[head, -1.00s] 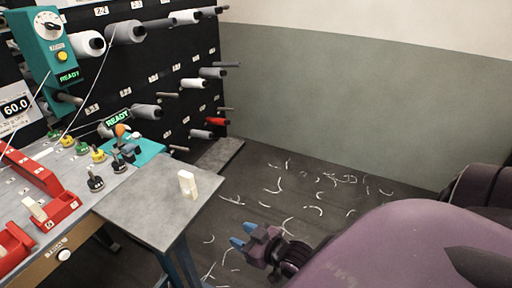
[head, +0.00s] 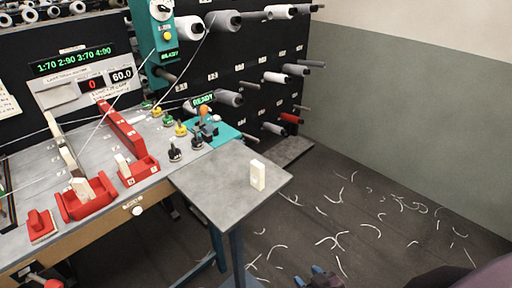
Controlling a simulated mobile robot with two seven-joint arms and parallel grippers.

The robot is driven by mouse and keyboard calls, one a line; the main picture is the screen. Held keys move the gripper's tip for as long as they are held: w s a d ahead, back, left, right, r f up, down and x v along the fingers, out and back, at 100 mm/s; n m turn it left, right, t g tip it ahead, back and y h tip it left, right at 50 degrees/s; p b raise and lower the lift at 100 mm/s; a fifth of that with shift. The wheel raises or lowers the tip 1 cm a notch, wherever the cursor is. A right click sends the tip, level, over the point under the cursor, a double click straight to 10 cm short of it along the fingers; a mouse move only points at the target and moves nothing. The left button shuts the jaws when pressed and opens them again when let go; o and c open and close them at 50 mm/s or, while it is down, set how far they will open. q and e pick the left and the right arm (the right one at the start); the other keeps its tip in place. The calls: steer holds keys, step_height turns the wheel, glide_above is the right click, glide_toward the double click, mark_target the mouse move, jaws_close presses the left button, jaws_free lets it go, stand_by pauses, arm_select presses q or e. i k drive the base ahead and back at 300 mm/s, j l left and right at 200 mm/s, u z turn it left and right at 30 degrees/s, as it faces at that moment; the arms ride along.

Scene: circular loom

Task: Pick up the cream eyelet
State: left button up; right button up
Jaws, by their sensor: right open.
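A small upright cream block (head: 258,175), which looks like the cream eyelet, stands on the grey side table (head: 205,180) near its right part. Any hole in it is too small to make out. Other cream pieces (head: 80,188) stand in red holders on the workbench to the left. My right gripper (head: 309,275) shows at the bottom edge, with blue fingertips. It is open, below and to the right of the side table, well apart from the block. My left gripper is not in view.
The workbench (head: 28,172) holds red holders (head: 140,171), black, yellow and green knobs, and a teal fixture (head: 222,132). Thread spools (head: 222,20) stick out from the black rack behind. The floor right of the side table is open, with scattered thread scraps.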

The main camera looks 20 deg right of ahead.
mark_target(257, 174)
steer(key=l+u, duration=0.15)
steer(key=u, duration=0.55)
steer(key=l+u, duration=0.35)
steer(key=k+l+u, duration=0.1)
steer(key=l+u, duration=0.3)
steer(key=k+l+u, duration=0.15)
steer(key=l, duration=0.25)
steer(key=k+l+u, duration=0.15)
steer(key=l, duration=0.25)
steer(key=k, duration=0.05)
